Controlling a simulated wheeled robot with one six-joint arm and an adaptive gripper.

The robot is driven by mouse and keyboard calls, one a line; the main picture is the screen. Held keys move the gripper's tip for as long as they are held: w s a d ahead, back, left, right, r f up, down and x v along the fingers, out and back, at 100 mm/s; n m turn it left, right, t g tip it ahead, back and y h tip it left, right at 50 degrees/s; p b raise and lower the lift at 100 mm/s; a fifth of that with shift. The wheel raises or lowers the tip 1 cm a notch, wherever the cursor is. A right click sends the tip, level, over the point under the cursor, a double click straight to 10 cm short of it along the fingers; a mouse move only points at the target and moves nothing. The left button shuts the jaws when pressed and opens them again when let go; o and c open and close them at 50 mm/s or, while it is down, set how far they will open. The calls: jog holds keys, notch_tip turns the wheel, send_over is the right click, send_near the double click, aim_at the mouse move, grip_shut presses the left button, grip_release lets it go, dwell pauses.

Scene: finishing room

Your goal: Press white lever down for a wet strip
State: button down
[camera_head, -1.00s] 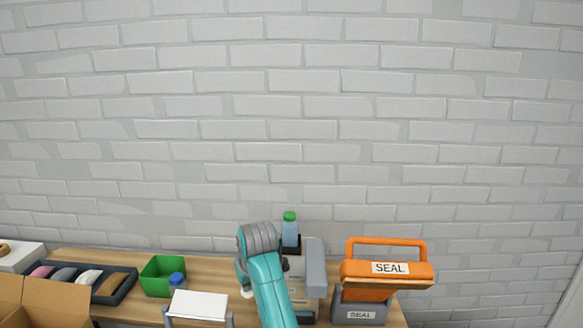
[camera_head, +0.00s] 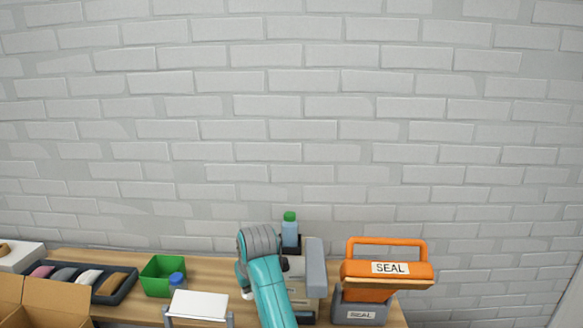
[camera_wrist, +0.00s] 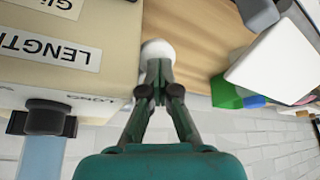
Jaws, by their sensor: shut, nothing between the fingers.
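The tape dispenser is a beige and grey machine (camera_head: 316,270) at the back of the bench, largely behind my arm. Its LENGTH label (camera_wrist: 52,50) appears upside down in the wrist view. The white lever knob (camera_wrist: 158,49) is beside the machine's body, right at my fingertips. My gripper (camera_wrist: 157,78) is shut and empty, its tips touching or almost touching the knob; I cannot tell which. In the head view my arm hides the gripper's tips, and a small bit of the white knob (camera_head: 248,295) shows left of it. I see no strip.
A green-capped bottle (camera_head: 290,228) stands at the machine. An orange and grey SEAL device (camera_head: 388,270) is close on its right. To the left are a white-topped stand (camera_head: 199,305), a green bin (camera_head: 157,277), a dark tray of rolls (camera_head: 120,286) and an open carton (camera_head: 57,299).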

notch_tip(320, 180, up, 11)
jog(key=w, duration=0.2)
jog(key=shift+w+f, duration=0.2)
dwell(0.9)
jog(key=shift+d, duration=0.1)
dwell(0.6)
jog(key=shift+r, duration=2.5)
